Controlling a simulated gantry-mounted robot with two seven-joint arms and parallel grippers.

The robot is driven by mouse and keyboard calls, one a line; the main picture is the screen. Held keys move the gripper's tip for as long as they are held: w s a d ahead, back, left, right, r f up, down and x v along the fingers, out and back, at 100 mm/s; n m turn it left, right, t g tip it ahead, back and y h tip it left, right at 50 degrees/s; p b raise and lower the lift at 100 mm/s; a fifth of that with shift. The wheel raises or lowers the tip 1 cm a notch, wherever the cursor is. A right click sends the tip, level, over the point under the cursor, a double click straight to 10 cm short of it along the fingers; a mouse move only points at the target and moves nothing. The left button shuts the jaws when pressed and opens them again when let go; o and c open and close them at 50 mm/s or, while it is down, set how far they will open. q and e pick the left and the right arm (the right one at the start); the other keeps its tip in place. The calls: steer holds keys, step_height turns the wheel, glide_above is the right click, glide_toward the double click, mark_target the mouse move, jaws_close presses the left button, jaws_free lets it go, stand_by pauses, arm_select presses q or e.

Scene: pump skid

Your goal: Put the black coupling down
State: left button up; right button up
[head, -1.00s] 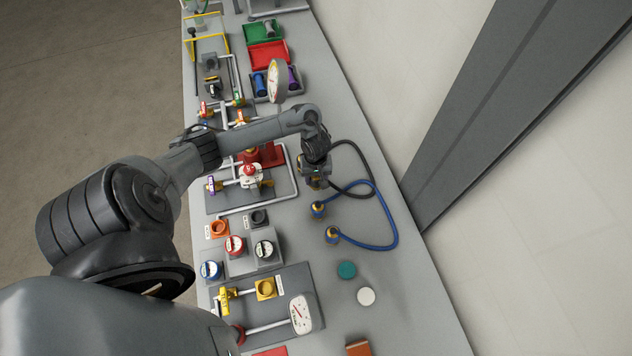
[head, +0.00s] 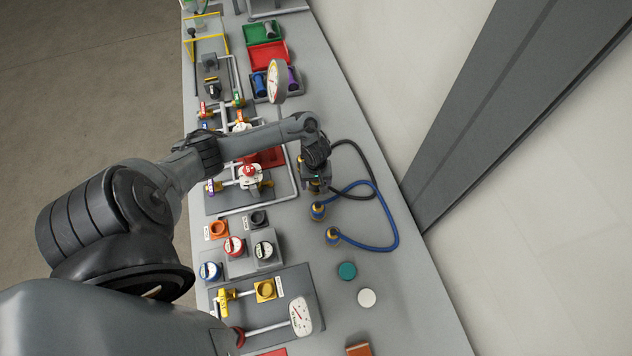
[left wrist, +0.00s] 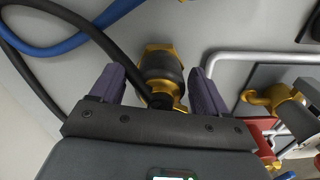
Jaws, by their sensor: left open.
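The black coupling (left wrist: 160,70), brass with a black band and a black hose, is in the left wrist view against the grey bench top. My left gripper (left wrist: 155,82) is open, with one purple-grey finger on each side of the coupling. Gaps show between the fingers and its body. In the head view my left gripper (head: 317,184) is low over the bench beside the blue hose's couplings, and it mostly hides the black coupling. Whether the coupling's base touches the bench is hard to tell. My right gripper is not in view.
The black hose (head: 364,155) loops right of the gripper. The blue hose (head: 397,232) with two brass-and-blue ends (head: 333,235) lies close by. A red valve on a pipe panel (head: 249,171) is to the left. Teal (head: 347,271) and white (head: 366,297) discs lie nearer.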

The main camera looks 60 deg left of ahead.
arm_select(q)
steer(key=shift+r, duration=0.1)
steer(key=shift+r, duration=0.4)
step_height(320, 180, up, 10)
steer(key=p, duration=0.5)
steer(key=shift+a+r, duration=0.1)
steer(key=shift+r, duration=0.15)
steer(key=shift+d+r, duration=0.2)
steer(key=w+d+m+t, duration=0.1)
steer(key=d+m+t, duration=0.65)
steer(key=d, duration=1.35)
steer(key=s+d+r+m+g, duration=0.2)
steer(key=s+r+m+g, duration=0.2)
steer(key=s+r+m, duration=0.4)
steer(key=s+r, duration=0.2)
steer(key=s, duration=0.2)
steer(key=shift+s+d+p, duration=0.25)
steer(key=shift+d+p, duration=0.05)
